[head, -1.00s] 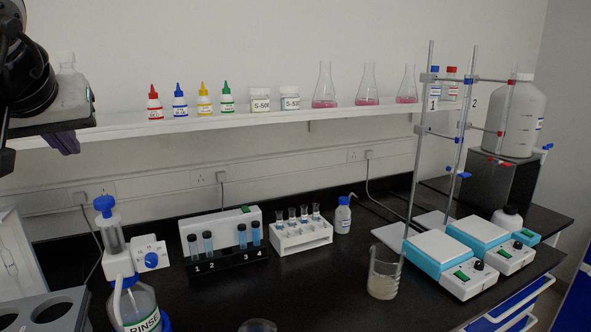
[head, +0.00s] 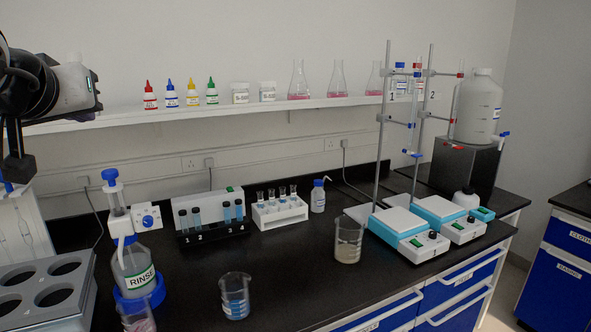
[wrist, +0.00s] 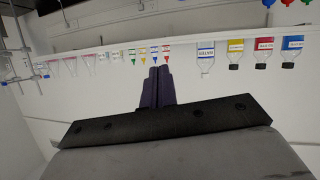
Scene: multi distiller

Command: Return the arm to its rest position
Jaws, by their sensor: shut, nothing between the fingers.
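My arm shows at the upper left of the head view, in front of the wall and the left end of the shelf. My gripper (wrist: 157,86) shows in the wrist view as two dark purple fingers pressed together, with nothing between them. The fingers stand out from a black bar. The wrist picture is upside down, with the shelf bottles hanging caps-down around and beyond the fingertips. In the head view I cannot make out the fingers.
The shelf (head: 230,107) carries bottles, jars and flasks. Below on the black bench stand a rinse bottle (head: 133,270), a tube rack (head: 210,232), a blue-liquid beaker (head: 235,300), a cloudy beaker (head: 348,250) and burette stands with stirrers (head: 398,232). A grey holed rack (head: 45,295) is at lower left.

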